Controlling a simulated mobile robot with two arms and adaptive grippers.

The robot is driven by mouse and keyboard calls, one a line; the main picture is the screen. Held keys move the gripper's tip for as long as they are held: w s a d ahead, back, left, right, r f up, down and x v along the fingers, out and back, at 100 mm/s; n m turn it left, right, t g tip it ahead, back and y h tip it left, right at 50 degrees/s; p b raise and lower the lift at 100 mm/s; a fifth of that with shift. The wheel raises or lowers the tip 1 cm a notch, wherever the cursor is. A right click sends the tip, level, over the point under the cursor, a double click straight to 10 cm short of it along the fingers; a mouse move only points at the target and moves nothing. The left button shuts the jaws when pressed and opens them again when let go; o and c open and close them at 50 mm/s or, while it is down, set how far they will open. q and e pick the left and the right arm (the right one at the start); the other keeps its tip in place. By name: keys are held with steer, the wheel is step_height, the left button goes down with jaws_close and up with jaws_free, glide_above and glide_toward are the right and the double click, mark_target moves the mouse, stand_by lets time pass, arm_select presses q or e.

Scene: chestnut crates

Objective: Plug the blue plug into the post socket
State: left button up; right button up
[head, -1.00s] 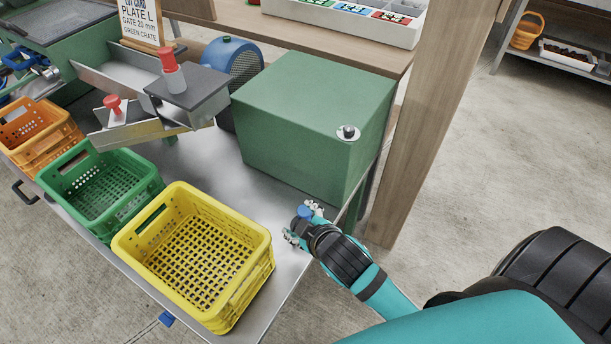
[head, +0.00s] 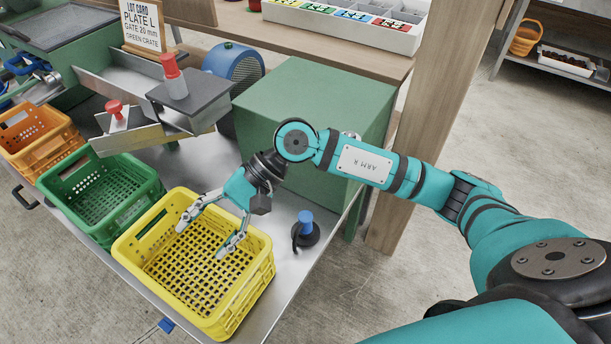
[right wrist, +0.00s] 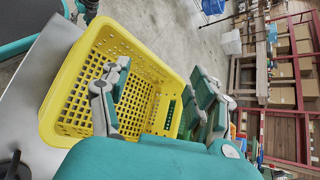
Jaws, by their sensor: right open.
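The blue plug (head: 306,222) stands upright with a dark round base or coil around its foot, on the metal bench top beside the yellow crate. My right gripper (head: 203,240) is open and empty, fingers pointing down over the yellow crate (head: 262,245), left of the plug and apart from it. In the right wrist view the spread fingers (right wrist: 155,105) show against the yellow crate (right wrist: 60,130). The wooden post (head: 432,110) rises at the bench's right end; I cannot make out a socket on it. My left gripper is not in view.
A green machine housing (head: 300,90) stands behind the plug, partly covered by my right arm. Green (head: 75,205) and orange (head: 30,145) crates stand left of the yellow one. A metal chute with red knobs (head: 169,65) is behind.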

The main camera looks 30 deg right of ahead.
steer(key=w+d+f+n+h, duration=0.2)
steer(key=d+h, duration=0.1)
steer(key=d, duration=0.2)
steer(key=w+d+f+n+h, duration=0.1)
steer(key=d+f+h, duration=0.15)
steer(key=d, duration=0.25)
steer(key=n+t+h, duration=0.1)
steer(key=n+h, duration=0.1)
steer(key=h, duration=0.4)
glide_toward(306, 217)
step_height(306, 217, down, 12)
steer(key=shift+d+r+b, duration=0.1)
steer(key=shift+b, duration=0.55)
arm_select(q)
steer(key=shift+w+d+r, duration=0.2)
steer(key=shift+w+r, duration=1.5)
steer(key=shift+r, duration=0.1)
arm_select(e)
steer(key=shift+f, duration=0.6)
steer(key=shift+c, duration=0.4)
steer(key=c, duration=1.1)
steer(key=o, duration=0.5)
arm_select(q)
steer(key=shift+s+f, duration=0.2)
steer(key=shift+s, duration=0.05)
arm_select(e)
jaws_close()
